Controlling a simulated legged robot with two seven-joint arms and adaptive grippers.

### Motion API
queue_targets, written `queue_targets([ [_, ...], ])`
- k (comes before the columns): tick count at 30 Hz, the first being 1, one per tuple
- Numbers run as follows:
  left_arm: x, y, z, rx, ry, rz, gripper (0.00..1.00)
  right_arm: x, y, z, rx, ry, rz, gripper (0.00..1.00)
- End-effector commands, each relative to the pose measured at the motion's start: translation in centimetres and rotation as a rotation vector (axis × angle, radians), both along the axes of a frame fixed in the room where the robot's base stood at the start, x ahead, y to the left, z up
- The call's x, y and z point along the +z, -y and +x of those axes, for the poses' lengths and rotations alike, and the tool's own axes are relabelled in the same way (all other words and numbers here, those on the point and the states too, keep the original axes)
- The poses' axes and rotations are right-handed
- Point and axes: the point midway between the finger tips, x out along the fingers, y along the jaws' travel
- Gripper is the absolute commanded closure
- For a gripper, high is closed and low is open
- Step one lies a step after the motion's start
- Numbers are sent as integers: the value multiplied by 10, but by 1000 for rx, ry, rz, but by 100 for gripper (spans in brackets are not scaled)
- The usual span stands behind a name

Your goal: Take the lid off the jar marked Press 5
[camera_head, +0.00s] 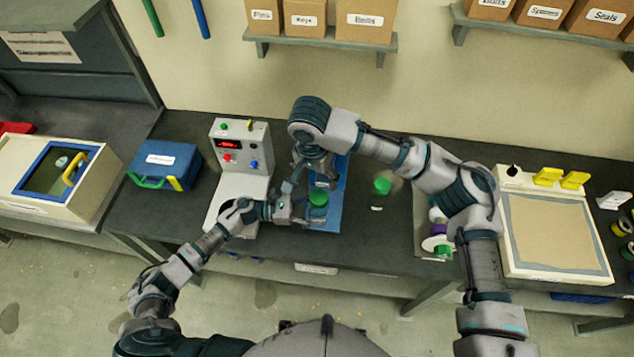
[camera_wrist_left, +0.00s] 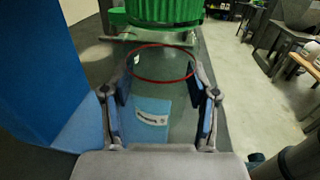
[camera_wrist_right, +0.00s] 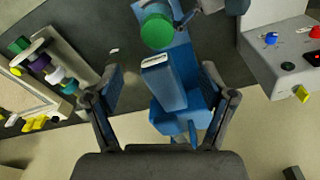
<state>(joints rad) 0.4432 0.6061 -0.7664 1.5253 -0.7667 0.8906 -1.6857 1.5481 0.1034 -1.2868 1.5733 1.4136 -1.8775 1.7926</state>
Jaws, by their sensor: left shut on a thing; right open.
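A clear jar (camera_wrist_left: 150,88) with a ribbed green lid (camera_head: 318,198) stands at the blue fixture (camera_head: 334,214) in the middle of the bench. My left gripper (camera_head: 297,208) is shut around the jar's side, with a finger on each side in the left wrist view. The lid also shows at the top of that view (camera_wrist_left: 165,10). A red ring lies below it. A small label shows through or on the glass, too small to read. My right gripper (camera_wrist_right: 160,95) is open and empty behind the fixture. The green lid (camera_wrist_right: 157,30) shows beyond its fingers, apart from them.
Another green-lidded container (camera_head: 382,187) stands to the right. A white device (camera_head: 240,160) with a red display stands left of the fixture, beside a blue case (camera_head: 165,165).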

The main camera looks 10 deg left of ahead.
Motion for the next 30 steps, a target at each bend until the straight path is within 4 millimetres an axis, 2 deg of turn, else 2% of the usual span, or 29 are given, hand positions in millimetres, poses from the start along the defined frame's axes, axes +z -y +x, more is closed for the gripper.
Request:
queue_targets([
  [2,0,0,0,0,1,-1,100,13,-1,-3,-36,4,-1,18],
  [5,0,0,0,0,0,-1,100,13,0,-5,-59,0,-3,18],
  [8,0,0,0,0,0,-1,100,0,1,-3,-62,-4,-4,18],
  [15,0,0,0,0,0,-1,100,-48,3,2,-61,-4,-2,18],
  [21,0,0,0,0,0,-1,100,-81,5,5,-60,-2,-3,18],
  [25,0,0,0,0,0,-1,100,-94,5,7,-60,-2,-3,18],
  [30,0,0,0,0,0,-1,100,-100,5,8,-60,-1,-2,18],
])
